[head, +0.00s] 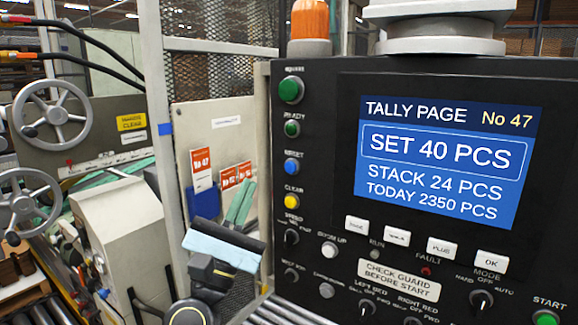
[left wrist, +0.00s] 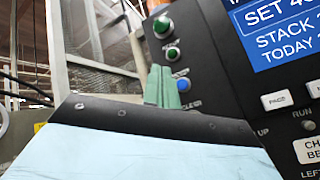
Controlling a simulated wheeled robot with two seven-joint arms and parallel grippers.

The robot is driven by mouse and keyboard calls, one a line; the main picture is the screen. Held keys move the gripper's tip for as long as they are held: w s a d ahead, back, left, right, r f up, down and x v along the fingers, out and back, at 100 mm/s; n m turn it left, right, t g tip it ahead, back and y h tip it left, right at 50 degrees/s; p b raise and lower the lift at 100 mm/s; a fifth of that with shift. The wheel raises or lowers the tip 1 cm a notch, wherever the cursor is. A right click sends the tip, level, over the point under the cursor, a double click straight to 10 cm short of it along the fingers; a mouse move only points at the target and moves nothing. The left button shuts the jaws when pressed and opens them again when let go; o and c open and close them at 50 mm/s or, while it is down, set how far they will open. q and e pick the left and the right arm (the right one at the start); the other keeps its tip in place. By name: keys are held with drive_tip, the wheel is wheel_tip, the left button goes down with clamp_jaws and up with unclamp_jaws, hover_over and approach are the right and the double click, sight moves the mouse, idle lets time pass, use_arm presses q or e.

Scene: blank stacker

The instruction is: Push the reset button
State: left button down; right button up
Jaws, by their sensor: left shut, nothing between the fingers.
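The reset button (head: 291,166) is a round blue button, labelled RESET, in the left column of the black control panel (head: 316,150). My left gripper (head: 241,198) has green fingers, shut and empty, pointing up. In the head view it is left of and below the reset button, with a visible gap. The fingers also show in the left wrist view (left wrist: 160,86). My right gripper is not in view.
A screen (head: 440,160) reads "TALLY PAGE No 47, SET 40 PCS". More buttons and knobs lie below it. A grey mesh guard post (head: 160,120) and a board with orange tags (head: 202,165) stand left of the panel. Handwheels (head: 50,115) are at far left.

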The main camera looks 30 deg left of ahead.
sight(291, 167)
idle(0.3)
use_arm(q)
drive_tip(key=shift+w+d+b, duration=0.2)
drive_tip(key=shift+w+b, duration=0.25)
drive_tip(key=shift+w, duration=1.75)
drive_tip(key=shift+w+d+b, duration=0.2)
drive_tip(key=shift+w+b, duration=0.25)
drive_tip(key=shift+w, duration=1.75)
drive_tip(key=shift+w, duration=0.15)
drive_tip(key=shift+w, duration=0.3)
drive_tip(key=shift+w+b, duration=0.35)
drive_tip(key=shift+w, duration=0.05)
drive_tip(key=shift+s, duration=0.2)
drive_tip(key=shift+s+p, duration=0.3)
drive_tip(key=shift+s, duration=0.35)
